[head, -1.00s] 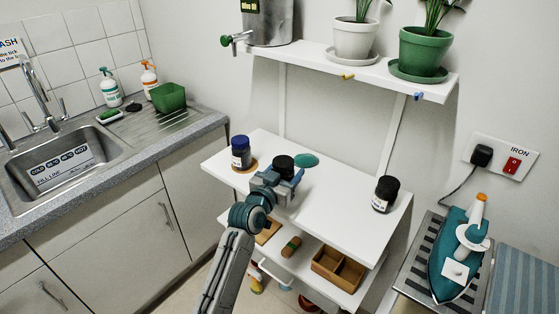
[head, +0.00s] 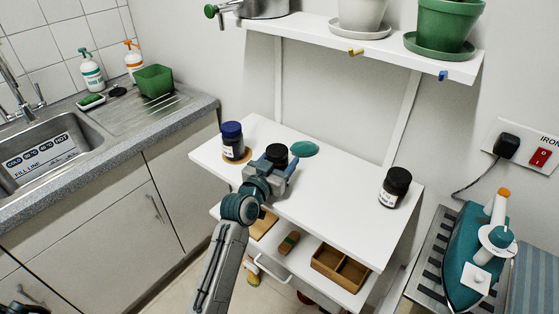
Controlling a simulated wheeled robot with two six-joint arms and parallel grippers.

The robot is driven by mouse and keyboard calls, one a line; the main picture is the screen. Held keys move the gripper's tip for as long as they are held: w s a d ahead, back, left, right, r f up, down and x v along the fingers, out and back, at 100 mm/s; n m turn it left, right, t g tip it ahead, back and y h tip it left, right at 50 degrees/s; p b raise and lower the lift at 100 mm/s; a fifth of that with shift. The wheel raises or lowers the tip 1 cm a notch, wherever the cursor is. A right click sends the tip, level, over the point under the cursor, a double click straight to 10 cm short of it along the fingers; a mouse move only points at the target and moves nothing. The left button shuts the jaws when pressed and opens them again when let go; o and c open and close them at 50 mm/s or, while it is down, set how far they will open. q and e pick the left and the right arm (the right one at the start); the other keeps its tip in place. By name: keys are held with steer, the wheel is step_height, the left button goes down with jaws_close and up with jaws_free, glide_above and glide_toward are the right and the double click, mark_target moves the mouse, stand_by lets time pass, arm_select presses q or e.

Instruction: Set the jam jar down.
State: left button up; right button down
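A dark jar with a black lid (head: 276,151) is at my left gripper (head: 270,165), over the left-middle part of the white table top (head: 330,200). The fingers flank the jar and appear shut on it. The gripper hides its lower part, so I cannot tell whether its base touches the table. A teal round mat (head: 304,149) lies just right of and behind this jar. A jar with a blue lid (head: 232,141) stands on an orange-brown round mat (head: 238,160) to the left. Another black-lidded jar (head: 394,187) stands at the right. My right gripper is not in view.
A shelf (head: 385,50) with potted plants overhangs the back. Below the table top are a wooden divided box (head: 341,268) and a small brush-like item (head: 289,243). An iron (head: 480,255) stands at the right. The table top is clear between the held jar and the right jar.

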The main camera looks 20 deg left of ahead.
arm_select(q)
steer(key=shift+s, duration=0.1)
steer(key=o, duration=0.9)
steer(key=shift+f, duration=0.15)
steer(key=o, duration=0.3)
steer(key=shift+o, duration=0.3)
steer(key=shift+r, duration=0.2)
steer(key=s+a+b, duration=0.2)
steer(key=s, duration=0.9)
steer(key=shift+s, duration=0.35)
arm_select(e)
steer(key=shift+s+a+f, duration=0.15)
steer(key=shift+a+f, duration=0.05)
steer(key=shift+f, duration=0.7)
arm_select(q)
steer(key=shift+a, duration=0.1)
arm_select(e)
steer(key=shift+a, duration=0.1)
